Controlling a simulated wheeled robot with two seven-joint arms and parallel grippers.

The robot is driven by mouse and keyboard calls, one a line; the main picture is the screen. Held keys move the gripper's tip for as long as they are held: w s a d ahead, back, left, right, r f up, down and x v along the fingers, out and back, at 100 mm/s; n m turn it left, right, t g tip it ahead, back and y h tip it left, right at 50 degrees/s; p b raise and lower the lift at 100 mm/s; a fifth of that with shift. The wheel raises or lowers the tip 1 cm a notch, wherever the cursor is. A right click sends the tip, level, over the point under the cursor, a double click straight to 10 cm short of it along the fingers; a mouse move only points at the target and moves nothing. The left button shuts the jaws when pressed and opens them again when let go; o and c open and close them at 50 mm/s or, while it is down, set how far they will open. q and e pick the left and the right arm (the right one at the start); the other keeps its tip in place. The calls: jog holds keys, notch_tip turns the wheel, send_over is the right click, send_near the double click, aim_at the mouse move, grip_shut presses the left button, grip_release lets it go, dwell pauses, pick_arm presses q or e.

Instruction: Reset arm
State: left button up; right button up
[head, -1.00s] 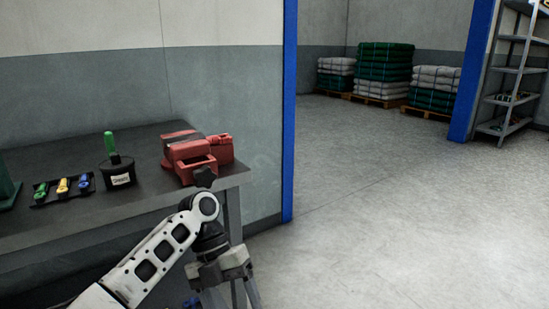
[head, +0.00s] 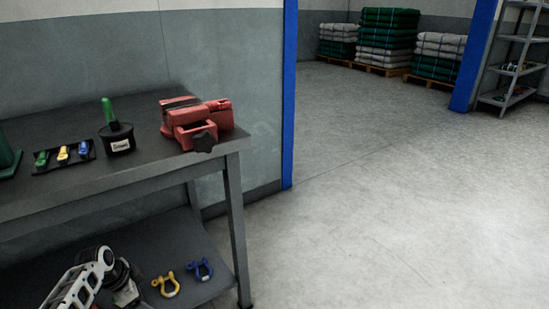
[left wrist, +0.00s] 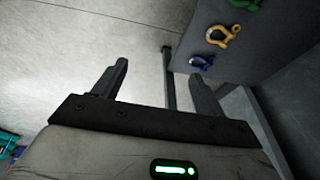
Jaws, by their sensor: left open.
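My left arm shows at the bottom left of the head view, low in front of the bench's lower shelf, its end cut off by the frame edge. In the left wrist view my left gripper (left wrist: 158,72) is open, its two dark fingers apart with nothing between them. Beyond the fingers are pale floor and a table leg. My right gripper is in neither view.
Floor at right is clear.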

pick_arm(q)
jog(key=w+a+r+n+t+y, duration=0.5)
jog(key=w+a+r+n+t, duration=0.25)
jog(key=w+n, duration=0.3)
jog(key=s+d+f+m+h, duration=0.1)
jog(key=s+d+f+h, duration=0.15)
jog(key=s+d, duration=0.7)
jog(key=s+d+f+m+h, duration=0.2)
jog(key=s+d+f, duration=0.1)
jog(key=s+d, duration=0.6)
jog(key=s+d+r+h+p, duration=0.1)
jog(key=s+d+r+p, duration=0.2)
jog(key=s+d+r, duration=0.2)
jog(key=s+d+r+n+h+p, duration=0.1)
jog(key=s+d+r+p, duration=0.3)
jog(key=s+r, duration=0.4)
jog(key=shift+s+d+r, duration=0.35)
jog(key=shift+s, duration=0.5)
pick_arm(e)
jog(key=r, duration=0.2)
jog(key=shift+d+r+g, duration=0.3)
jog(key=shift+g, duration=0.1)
